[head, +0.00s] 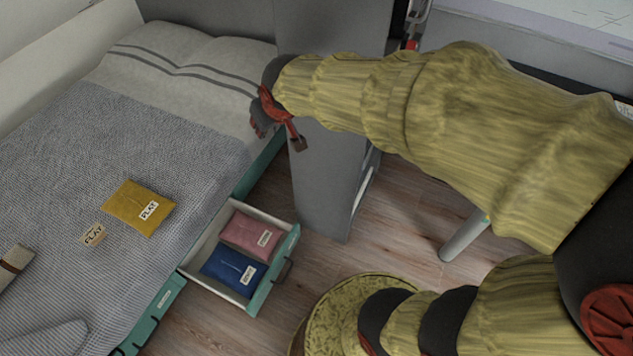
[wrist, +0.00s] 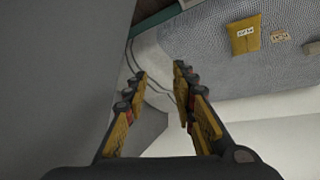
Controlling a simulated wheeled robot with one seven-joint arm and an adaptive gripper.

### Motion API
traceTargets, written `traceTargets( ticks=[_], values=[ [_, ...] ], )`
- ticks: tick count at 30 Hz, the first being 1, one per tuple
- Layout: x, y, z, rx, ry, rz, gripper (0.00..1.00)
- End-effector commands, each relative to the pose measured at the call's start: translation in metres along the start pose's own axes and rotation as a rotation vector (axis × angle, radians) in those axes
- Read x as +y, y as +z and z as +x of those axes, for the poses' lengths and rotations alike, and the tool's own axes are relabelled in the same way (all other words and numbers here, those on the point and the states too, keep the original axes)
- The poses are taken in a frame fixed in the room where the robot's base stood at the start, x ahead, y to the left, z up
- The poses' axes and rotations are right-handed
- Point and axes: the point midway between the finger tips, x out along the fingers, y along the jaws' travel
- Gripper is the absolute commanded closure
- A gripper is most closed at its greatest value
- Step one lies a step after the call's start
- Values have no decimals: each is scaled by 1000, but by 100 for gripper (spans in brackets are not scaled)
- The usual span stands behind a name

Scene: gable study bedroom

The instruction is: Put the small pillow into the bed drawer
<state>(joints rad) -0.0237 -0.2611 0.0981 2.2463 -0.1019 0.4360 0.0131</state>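A small yellow pillow-like pouch (head: 139,206) with a white label lies flat on the grey knit bed cover; it also shows in the wrist view (wrist: 244,36). The bed drawer (head: 283,268), white inside with a teal front, is pulled out from the bed's side. It holds a pink pouch (head: 250,235) and a blue pouch (head: 233,269), both labelled. My gripper (head: 281,133) is over the far edge of the bed beside a grey panel, well away from the yellow pouch. In the wrist view its fingers (wrist: 160,75) are apart with nothing between them.
A small tag (head: 93,234) lies beside the yellow pouch. A striped bed pillow (head: 185,72) is at the bed's head. A tall grey panel (head: 330,180) stands close to my gripper.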

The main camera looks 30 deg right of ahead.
Motion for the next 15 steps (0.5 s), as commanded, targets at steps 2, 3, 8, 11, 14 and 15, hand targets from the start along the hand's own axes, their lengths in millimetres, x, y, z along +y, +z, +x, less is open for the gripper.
traceTargets(
  ticks=[2,3,8,11,14,15],
  values=[
    [1,23,-36,-14,0,20,74],
    [1,36,-51,-25,-1,30,74],
    [-2,91,-104,-72,-12,64,74],
    [-6,122,-126,-97,-21,80,74],
    [-9,144,-140,-115,-29,90,74],
    [-10,150,-144,-121,-31,93,74]
  ],
)
